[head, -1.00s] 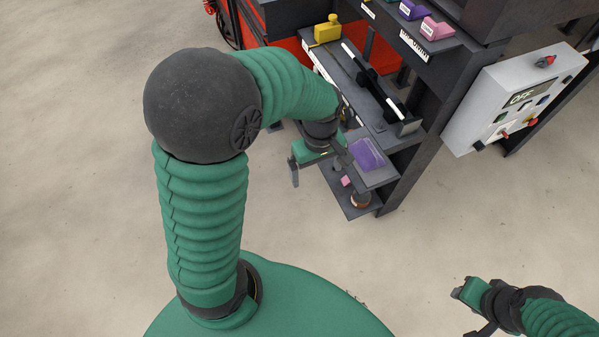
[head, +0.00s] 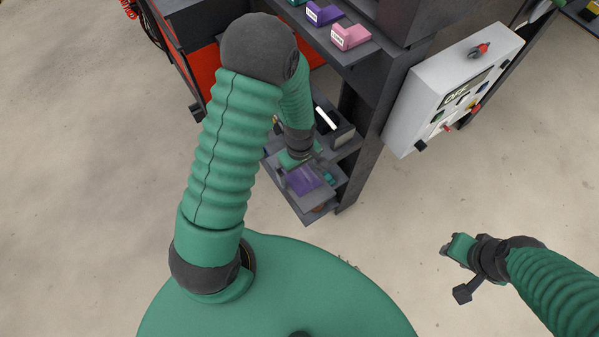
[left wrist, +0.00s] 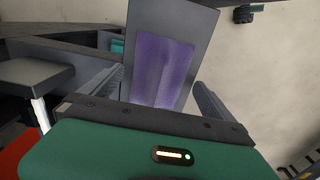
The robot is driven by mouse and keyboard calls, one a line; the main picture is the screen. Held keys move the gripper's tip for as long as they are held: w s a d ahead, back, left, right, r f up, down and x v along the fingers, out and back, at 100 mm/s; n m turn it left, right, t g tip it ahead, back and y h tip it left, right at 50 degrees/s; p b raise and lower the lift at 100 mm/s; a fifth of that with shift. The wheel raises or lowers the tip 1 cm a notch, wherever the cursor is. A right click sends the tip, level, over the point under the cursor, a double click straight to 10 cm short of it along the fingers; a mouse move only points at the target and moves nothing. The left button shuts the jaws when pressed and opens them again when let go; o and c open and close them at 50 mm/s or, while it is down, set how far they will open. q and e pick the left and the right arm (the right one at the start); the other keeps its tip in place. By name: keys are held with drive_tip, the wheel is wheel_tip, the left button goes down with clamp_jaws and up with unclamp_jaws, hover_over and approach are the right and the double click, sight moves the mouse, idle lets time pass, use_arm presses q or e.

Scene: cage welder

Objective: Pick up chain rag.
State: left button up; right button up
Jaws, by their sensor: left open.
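The chain rag looks like a folded purple cloth (head: 303,180) lying on a small grey shelf at the near end of the dark rack. It also shows in the left wrist view (left wrist: 160,68), on a grey plate. My left gripper (left wrist: 156,88) is open and empty, with one finger to each side of the cloth in that view. In the head view my left gripper (head: 298,164) is over the cloth's far edge and partly hides it. Whether it touches the cloth cannot be told. My right gripper (head: 455,266) is off to the right, over bare floor.
An upper shelf holds a purple block (head: 323,13) and a pink block (head: 350,37). A rack post (head: 366,125) stands just right of the cloth's shelf. A grey control box (head: 450,88) reading OFF is further right. A teal item (head: 328,176) lies beside the cloth. The front floor is clear.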

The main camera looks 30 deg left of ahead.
use_arm(q)
drive_tip(key=shift+w+f, duration=0.2)
drive_tip(key=shift+w, duration=0.15)
drive_tip(key=shift+c, duration=1.3)
drive_tip(key=shift+s+r, duration=0.15)
drive_tip(key=shift+s, duration=0.1)
drive_tip(key=c, duration=0.7)
drive_tip(key=shift+w, duration=0.1)
drive_tip(key=c, duration=0.4)
use_arm(e)
drive_tip(key=shift+w+f, duration=0.1)
drive_tip(key=shift+w, duration=0.15)
